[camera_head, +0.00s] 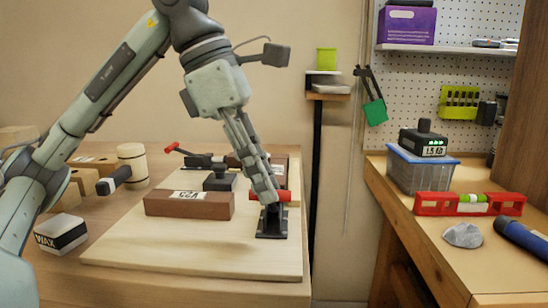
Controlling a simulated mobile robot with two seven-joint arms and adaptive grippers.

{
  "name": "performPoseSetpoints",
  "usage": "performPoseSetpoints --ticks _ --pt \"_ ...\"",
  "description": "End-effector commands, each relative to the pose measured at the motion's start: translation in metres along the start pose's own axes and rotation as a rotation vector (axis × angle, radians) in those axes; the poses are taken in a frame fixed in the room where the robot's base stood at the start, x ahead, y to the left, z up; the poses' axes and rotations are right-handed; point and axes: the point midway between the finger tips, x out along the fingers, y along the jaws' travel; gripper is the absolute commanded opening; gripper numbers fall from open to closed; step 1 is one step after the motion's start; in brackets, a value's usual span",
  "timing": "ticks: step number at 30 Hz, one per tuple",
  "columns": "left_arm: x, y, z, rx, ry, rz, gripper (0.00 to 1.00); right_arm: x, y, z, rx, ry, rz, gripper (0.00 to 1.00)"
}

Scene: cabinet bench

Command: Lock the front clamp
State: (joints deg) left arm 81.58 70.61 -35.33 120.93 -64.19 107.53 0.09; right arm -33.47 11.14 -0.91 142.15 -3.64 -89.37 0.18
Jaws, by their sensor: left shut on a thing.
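The front clamp (271,223) is a dark toggle clamp near the front right of a pale wooden board (200,258). Its red handle (285,196) sticks out to the right at its top. My left gripper (268,196) reaches down from above and is shut on this handle, its fingers hiding part of it. The handle's exact angle is hard to tell. A brown block (165,205) with a white label lies to the left of the clamp. A second dark clamp (204,161) with a red handle (172,148) stands further back. My right gripper is out of view.
A mallet (131,165) and a wax box (61,234) are on the bench at left. A dark knobbed block (220,180) is behind the brown block. At right, a separate bench holds a blue bin (420,172) and a red level (470,204). The board's front is clear.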

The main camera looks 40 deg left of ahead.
Motion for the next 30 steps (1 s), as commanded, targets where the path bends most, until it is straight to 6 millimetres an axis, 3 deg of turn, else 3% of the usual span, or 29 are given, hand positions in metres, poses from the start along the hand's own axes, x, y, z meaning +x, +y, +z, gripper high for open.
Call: performPoseSetpoints --ticks 25,26,30 --pt "0.027 -0.015 -0.010 0.001 0.002 -0.008 0.04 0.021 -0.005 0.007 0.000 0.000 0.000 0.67" --pt "0.025 -0.015 -0.009 0.001 0.002 -0.008 0.15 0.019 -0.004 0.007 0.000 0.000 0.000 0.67" --pt "0.026 -0.014 -0.009 0.001 0.002 -0.009 0.32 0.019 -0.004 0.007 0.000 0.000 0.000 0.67"
